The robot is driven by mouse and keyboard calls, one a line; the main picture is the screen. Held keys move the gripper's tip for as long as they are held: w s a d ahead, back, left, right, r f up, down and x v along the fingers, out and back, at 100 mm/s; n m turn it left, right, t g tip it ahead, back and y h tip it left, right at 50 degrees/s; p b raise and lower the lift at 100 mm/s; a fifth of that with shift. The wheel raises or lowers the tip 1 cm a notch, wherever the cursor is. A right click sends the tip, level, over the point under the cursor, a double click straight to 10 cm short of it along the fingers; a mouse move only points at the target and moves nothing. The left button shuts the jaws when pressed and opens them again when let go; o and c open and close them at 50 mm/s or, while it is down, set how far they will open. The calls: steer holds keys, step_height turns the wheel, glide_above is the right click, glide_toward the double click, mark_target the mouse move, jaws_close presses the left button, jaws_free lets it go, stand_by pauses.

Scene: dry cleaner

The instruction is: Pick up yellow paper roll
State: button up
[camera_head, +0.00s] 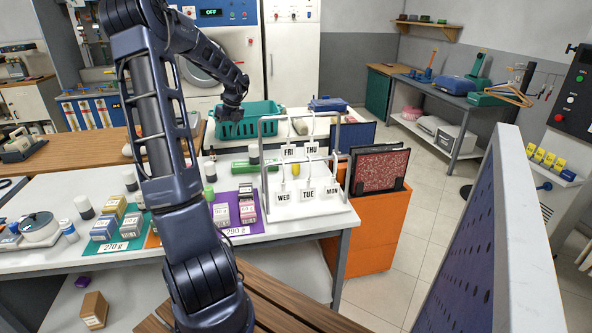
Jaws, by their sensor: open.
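My dark arm rises from the bottom of the view and bends over to the right at the top. Its end, my gripper (231,114), hangs by the left front of the green basket (262,124), with nothing visible in it. The jaws are small and dark here. I cannot clearly make out a yellow paper roll. My arm hides part of the counter's middle.
The white counter (300,226) holds bottles, small boxes on coloured mats and a day-labelled rack (307,193). An orange bin (373,235) with dark-framed panels stands to its right. A blue perforated panel (470,260) blocks the right foreground. Tiled floor beyond is clear.

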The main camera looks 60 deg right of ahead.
steer(key=s+d+f+m+h, duration=0.1)
steer(key=s+d+f+m, duration=0.25)
steer(key=d, duration=0.35)
steer(key=s+d+f+m, duration=0.2)
steer(key=d+f+m, duration=0.15)
steer(key=d, duration=0.35)
steer(key=m+g+h, duration=0.1)
steer(key=m+g, duration=0.2)
steer(key=m, duration=0.7)
glide_toward(296, 165)
steer(key=shift+w+d+f, duration=0.3)
steer(key=shift+w+d, duration=0.1)
step_height(296, 165, down, 6)
steer(key=shift+d+r, duration=0.1)
steer(key=shift+d+f, duration=0.15)
steer(key=shift+f, duration=1.1)
steer(key=shift+d+f, duration=0.15)
steer(key=shift+f, duration=1.1)
steer(key=c, duration=1.1)
steer(key=shift+r, duration=0.1)
